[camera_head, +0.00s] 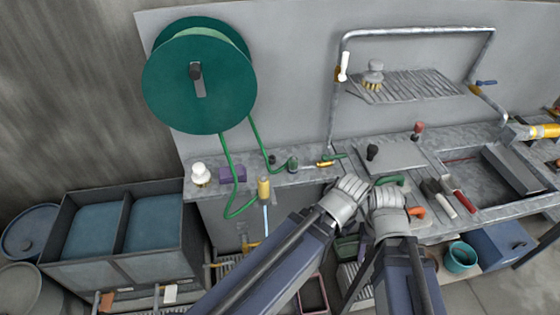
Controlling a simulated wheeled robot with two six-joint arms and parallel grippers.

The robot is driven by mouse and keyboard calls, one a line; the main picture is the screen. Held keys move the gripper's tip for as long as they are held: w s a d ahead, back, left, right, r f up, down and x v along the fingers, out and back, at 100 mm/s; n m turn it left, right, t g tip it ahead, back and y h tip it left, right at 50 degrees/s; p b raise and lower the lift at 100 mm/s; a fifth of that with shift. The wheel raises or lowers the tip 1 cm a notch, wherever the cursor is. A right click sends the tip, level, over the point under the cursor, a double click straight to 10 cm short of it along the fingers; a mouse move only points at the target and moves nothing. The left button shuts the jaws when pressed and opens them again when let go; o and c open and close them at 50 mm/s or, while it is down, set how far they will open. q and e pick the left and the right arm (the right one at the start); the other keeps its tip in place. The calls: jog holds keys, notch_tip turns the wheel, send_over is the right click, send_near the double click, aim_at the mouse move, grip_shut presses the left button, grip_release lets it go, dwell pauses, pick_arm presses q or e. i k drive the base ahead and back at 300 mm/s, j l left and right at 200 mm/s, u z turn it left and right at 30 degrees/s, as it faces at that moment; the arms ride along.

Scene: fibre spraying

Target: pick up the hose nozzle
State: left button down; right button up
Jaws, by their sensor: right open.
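A green hose (227,160) hangs from the reel and loops down in front of the bench. A yellow fitting (264,188) with a pale tip below it is at the loop's end at the bench's front edge, and looks like the hose nozzle. Another strand of hose runs to a dark green fitting (293,164) on the bench. My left gripper (349,192) is right of the yellow fitting, apart from it; its jaws are too unclear to read. My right gripper (385,194) is open, beside the left one, near a green-handled tool (389,181) at the bench edge.
The green reel (199,82) is on the back wall. A metal rack (417,87) stands behind. Blue-lined bins (125,230) stand lower left; a teal bucket (460,257) is lower right.

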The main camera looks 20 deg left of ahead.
aim_at(264, 184)
jog(key=k+u, duration=0.3)
jog(key=k, duration=0.2)
jog(key=k+u, duration=0.35)
jog(key=k, duration=0.15)
